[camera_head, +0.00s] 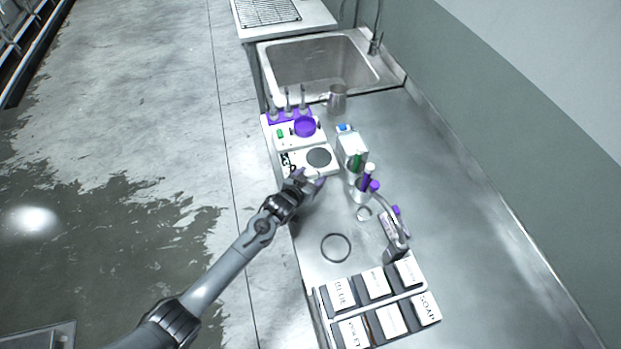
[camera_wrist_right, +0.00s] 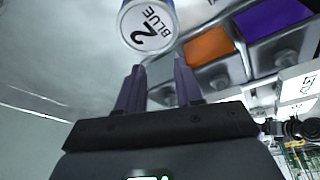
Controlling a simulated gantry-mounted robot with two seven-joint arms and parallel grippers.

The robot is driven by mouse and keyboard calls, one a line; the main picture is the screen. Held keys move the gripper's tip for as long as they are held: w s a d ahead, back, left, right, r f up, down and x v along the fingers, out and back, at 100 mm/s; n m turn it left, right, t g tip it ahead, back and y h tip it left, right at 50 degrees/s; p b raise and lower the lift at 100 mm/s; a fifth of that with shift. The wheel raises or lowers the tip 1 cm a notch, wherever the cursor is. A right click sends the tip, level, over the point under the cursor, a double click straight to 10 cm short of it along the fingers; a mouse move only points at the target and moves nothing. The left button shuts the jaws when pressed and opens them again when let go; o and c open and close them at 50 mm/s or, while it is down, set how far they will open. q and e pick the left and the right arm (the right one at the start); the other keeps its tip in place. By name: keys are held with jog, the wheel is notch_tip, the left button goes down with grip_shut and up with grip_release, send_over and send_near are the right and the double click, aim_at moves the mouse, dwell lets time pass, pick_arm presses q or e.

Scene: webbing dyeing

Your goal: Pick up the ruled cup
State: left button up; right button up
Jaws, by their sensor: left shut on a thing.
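My left gripper (camera_head: 312,182) is shut at the front edge of the white hot plate, beside its grey round plate. A small pale, clear thing shows between its purple fingers; it looks like the ruled cup, but the fingers hide most of it and its marks are too small to read. My right gripper (camera_wrist_right: 158,68) shows in the right wrist view with its two purple fingers apart and nothing between them. A can marked "2 BLUE" (camera_wrist_right: 148,26) stands beyond its fingertips.
The hot plate (camera_head: 319,157) and a white device with a purple dish (camera_head: 305,127) stand near the left counter edge. A metal jug (camera_head: 337,100) is by the sink (camera_head: 318,70). Labelled boxes (camera_head: 375,283) and a dark ring (camera_head: 336,248) lie in front. The counter's right side is clear.

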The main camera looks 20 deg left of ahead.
pick_arm(q)
jog(key=shift+r, duration=0.15)
jog(key=shift+r, duration=1.7)
jog(key=shift+s+d+r, duration=0.1)
jog(key=shift+d+r, duration=0.05)
jog(key=shift+r, duration=0.1)
jog(key=s+d+r, duration=0.5)
jog(key=d+r, duration=0.1)
jog(key=d, duration=0.3)
jog(key=shift+s+d+r, duration=0.15)
jog(key=shift+s+r, duration=0.1)
jog(key=shift+s, duration=0.15)
jog(key=shift+s+d, duration=0.1)
